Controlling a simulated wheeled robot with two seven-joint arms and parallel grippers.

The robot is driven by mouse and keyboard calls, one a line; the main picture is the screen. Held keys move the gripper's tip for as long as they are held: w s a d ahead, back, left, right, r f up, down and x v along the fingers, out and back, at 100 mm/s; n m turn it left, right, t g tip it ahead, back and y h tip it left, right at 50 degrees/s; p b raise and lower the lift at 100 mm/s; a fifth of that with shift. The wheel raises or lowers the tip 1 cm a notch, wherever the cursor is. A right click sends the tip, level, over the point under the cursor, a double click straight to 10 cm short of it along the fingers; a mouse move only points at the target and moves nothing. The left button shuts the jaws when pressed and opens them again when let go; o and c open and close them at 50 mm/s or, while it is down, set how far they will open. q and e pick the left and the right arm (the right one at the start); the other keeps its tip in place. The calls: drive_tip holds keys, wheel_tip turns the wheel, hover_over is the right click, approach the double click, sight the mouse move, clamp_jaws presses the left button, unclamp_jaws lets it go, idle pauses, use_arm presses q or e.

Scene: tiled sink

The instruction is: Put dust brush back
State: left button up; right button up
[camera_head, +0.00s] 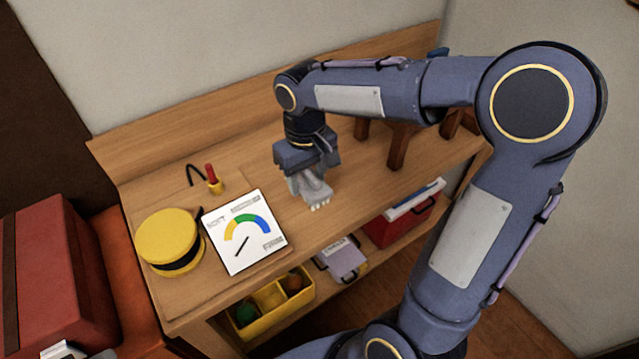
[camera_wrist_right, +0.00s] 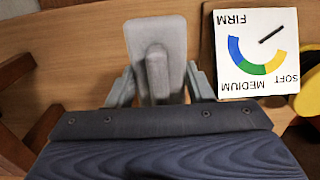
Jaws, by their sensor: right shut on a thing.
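The dust brush (camera_head: 317,194) is a small grey piece with pale bristle tips. It is over the wooden bench top, right of the white dial card. My right gripper (camera_head: 308,176) points down and is shut on it. In the right wrist view the grey brush (camera_wrist_right: 157,45) stands between the two grey fingers, with a raised bar along its middle. I cannot tell whether the bristles touch the bench. My left gripper is not in view.
The white dial card (camera_head: 245,232), yellow round tin (camera_head: 168,238) and small red-handled tool (camera_head: 212,178) are at left. Dark wooden legs (camera_head: 398,146) stand behind the gripper. The lower shelf has a yellow divided bin (camera_head: 270,298) and red box (camera_head: 398,222). A red case (camera_head: 60,270) is far left.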

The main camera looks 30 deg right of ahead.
drive_tip(key=w+d+f, duration=0.1)
drive_tip(key=f, duration=0.1)
drive_tip(key=w+d+f, duration=0.3)
drive_tip(key=d+f, duration=0.1)
drive_tip(key=shift+w+d+f+p, duration=0.1)
drive_tip(key=shift+w+d+p, duration=0.05)
drive_tip(key=shift+p, duration=0.25)
drive_tip(key=f, duration=0.3)
drive_tip(key=shift+w+d+f, duration=0.2)
drive_tip(key=shift+w+d, duration=0.05)
drive_tip(key=shift+f, duration=0.25)
drive_tip(key=shift+f, duration=0.15)
drive_tip(key=o, duration=0.9)
drive_tip(key=shift+o, duration=0.2)
